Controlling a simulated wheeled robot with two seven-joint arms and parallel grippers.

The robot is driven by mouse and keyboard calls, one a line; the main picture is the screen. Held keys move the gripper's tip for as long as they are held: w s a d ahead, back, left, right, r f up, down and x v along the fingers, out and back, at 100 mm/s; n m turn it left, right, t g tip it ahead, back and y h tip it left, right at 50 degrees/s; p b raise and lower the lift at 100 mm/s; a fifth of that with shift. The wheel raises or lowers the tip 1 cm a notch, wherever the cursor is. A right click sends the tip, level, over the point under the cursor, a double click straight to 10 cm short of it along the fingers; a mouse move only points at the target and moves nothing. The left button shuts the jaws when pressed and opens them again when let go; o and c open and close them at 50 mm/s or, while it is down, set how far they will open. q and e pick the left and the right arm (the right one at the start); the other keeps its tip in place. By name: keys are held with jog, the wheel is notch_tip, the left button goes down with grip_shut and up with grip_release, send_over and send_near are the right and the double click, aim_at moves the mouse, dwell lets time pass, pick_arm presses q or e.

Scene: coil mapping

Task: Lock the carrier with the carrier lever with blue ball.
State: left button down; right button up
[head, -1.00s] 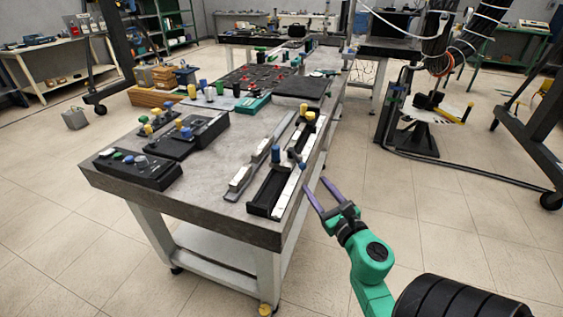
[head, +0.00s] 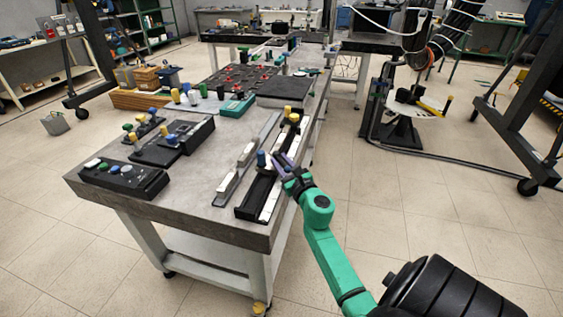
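The carrier (head: 255,192) is a black and white long part on a rail near the right edge of the grey table in the head view. A blue knob (head: 261,158), seemingly the lever's blue ball, stands up at its middle. Yellow knobs (head: 293,118) stand at its far end. My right gripper (head: 281,158) comes in from the right, its purple fingers slightly apart with nothing seen between them. Its tips are just right of the blue knob, close to it; I cannot tell whether they touch. The lever's lower part is hidden or too small to tell. My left gripper is not in view.
A second rail (head: 240,168) lies parallel on the left. Black boxes with coloured knobs (head: 122,178) stand at the table's left. A dark flat block (head: 284,91) lies farther back. Bare tabletop (head: 205,170) lies between boxes and rails.

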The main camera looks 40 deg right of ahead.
grip_shut()
dwell(1.2)
